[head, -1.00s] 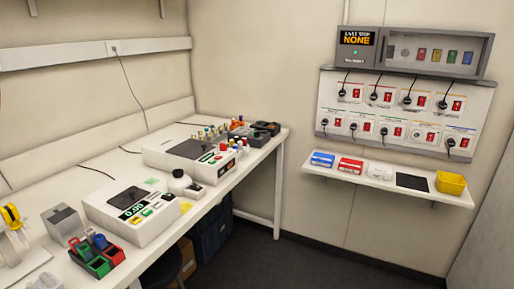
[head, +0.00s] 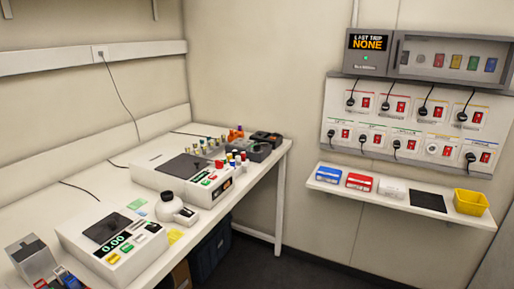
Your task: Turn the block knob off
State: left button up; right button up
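No part labelled as the block knob can be made out at this size. On the bench, the farther white instrument (head: 158,178) has a dark top plate, a small display and coloured buttons on its front. The nearer white instrument (head: 85,250) has a dark plate, a display reading 0.00 and green, yellow and white buttons. Neither of my grippers is in view.
A wall panel (head: 328,130) carries several sockets with red switches and black plugs, below a grey display box reading LAST TRIP NONE (head: 367,68). A shelf holds blue and red boxes, a dark pad and a yellow bin (head: 470,202). Floor (head: 265,265) shows right of the bench.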

aim_at(257, 147)
jog(key=i+l, duration=0.5)
jog(key=i+l+z, duration=0.15)
jog(key=i+l, duration=0.35)
jog(key=i, duration=0.15)
